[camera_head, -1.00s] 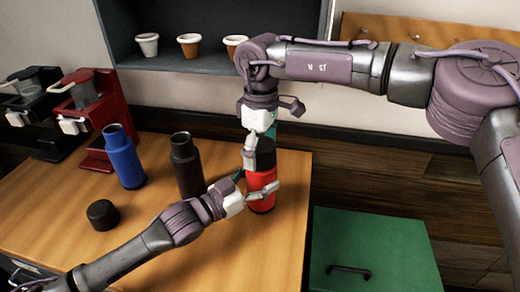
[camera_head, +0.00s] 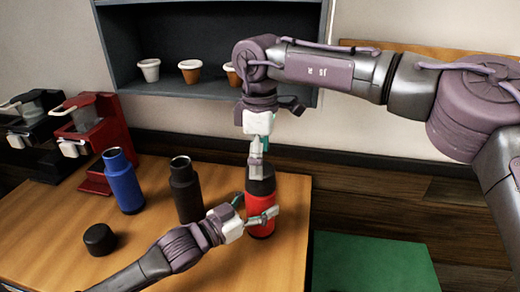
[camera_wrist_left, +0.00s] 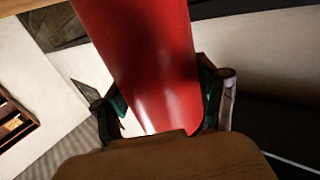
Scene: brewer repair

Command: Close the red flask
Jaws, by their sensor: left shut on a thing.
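The red flask (camera_head: 260,218) stands upright near the table's right edge, with a black top (camera_head: 263,184). My left gripper (camera_head: 250,219) is shut around its red body from the left. The left wrist view shows the red body (camera_wrist_left: 145,70) between both fingers (camera_wrist_left: 165,110). My right gripper (camera_head: 258,167) points down from above, its fingertips overlapping the black top in the picture. Whether its fingers grip the top or are spread around it cannot be told.
A blue flask (camera_head: 124,184) and a dark flask (camera_head: 186,192) stand to the left. A loose black cap (camera_head: 100,239) lies on the table (camera_head: 55,230). Red (camera_head: 100,135) and black (camera_head: 40,140) brewers stand at the back left. A green cabinet (camera_head: 370,265) is right of the table.

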